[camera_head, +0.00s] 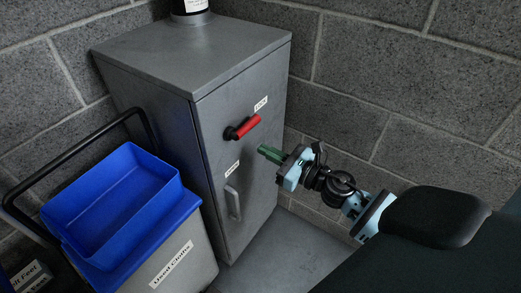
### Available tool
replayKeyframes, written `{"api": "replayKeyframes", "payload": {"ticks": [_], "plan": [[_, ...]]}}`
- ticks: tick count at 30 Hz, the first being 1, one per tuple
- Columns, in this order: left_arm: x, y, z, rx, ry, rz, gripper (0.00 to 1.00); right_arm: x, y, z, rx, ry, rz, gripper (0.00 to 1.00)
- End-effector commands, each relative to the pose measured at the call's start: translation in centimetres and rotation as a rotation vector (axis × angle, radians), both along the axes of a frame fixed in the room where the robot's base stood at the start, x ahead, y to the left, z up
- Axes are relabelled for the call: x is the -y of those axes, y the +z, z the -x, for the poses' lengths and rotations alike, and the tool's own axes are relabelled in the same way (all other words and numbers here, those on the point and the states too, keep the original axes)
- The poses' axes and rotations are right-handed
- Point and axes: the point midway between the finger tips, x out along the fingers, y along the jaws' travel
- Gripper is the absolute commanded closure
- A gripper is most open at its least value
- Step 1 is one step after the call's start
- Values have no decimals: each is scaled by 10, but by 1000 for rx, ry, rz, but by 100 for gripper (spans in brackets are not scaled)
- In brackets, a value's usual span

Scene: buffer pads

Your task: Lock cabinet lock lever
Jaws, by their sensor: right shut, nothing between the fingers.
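A grey metal cabinet (205,165) stands against the block wall. Its red lock lever (244,127) sits on the upper part of the door and points to the right and slightly up. A white label (261,103) is above the lever's right end, and a second label (232,169) is below it. My right gripper (264,150) is just right of and below the lever, apart from it in the picture. Its green fingers are shut and empty. My left gripper is not in view.
A blue bin (115,203) on a grey container labelled "Used Cloths" stands left of the cabinet, with a black handle (70,165) behind it. A door handle (233,203) is below the lever. Floor (285,250) is clear right of the cabinet.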

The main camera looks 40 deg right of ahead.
Motion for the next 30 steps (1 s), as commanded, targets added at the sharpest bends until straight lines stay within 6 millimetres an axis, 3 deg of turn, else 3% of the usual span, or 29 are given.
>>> {"api": "replayKeyframes", "payload": {"ticks": [6,15,30], "plan": [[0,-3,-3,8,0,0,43,14,-2,38,-1,-1,0,100],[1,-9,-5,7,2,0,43,26,-2,71,1,0,0,100],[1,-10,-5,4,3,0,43,28,-1,76,4,-1,1,100]]}}
